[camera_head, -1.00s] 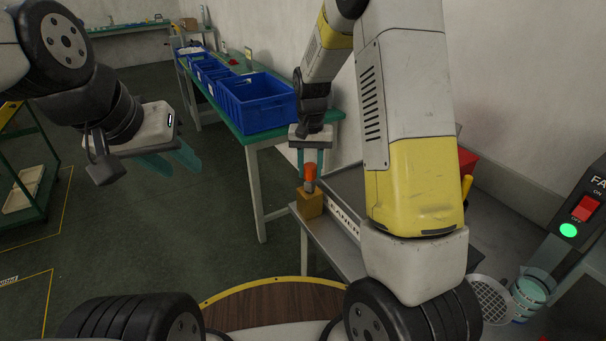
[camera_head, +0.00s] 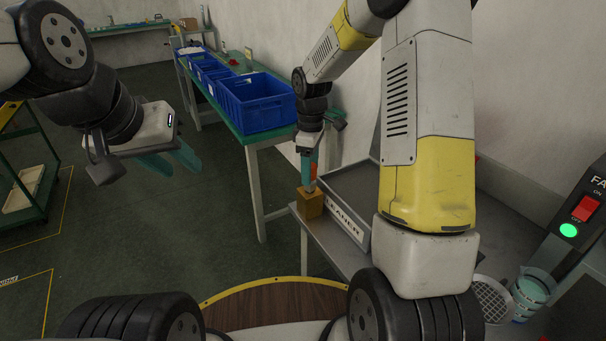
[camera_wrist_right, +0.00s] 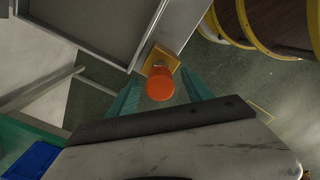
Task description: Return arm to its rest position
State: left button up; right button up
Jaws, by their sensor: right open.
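My right gripper (camera_head: 309,167) is at the left end of the grey side table, just above and around an orange-handled tool (camera_head: 313,172). The tool stands upright in a small tan block (camera_head: 311,203). In the right wrist view the tool's round orange top (camera_wrist_right: 160,84) lies between the two teal fingers (camera_wrist_right: 161,94), with gaps on both sides; the fingers are open. My left gripper (camera_head: 173,162) hangs over the floor at the left, away from everything, its teal fingers apart.
A grey tray labelled "CLEANER" (camera_head: 345,222) lies beside the block. Blue bins (camera_head: 257,102) stand on a green bench (camera_head: 232,122) behind. A switch panel with a red switch (camera_head: 586,208) and a mesh-topped cup (camera_head: 491,300) are at the right.

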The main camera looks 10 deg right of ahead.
notch_tip(320, 180, up, 8)
jog(key=shift+f, duration=0.1)
jog(key=s+d+r+m+t, duration=0.25)
jog(key=s+r+m, duration=0.25)
jog(key=s+r, duration=0.55)
jog(key=s+r+m+t+y, duration=0.2)
jog(key=s+m, duration=0.5)
jog(key=s, duration=0.6)
jog(key=shift+s+t, duration=0.25)
jog(key=shift+t, duration=0.6)
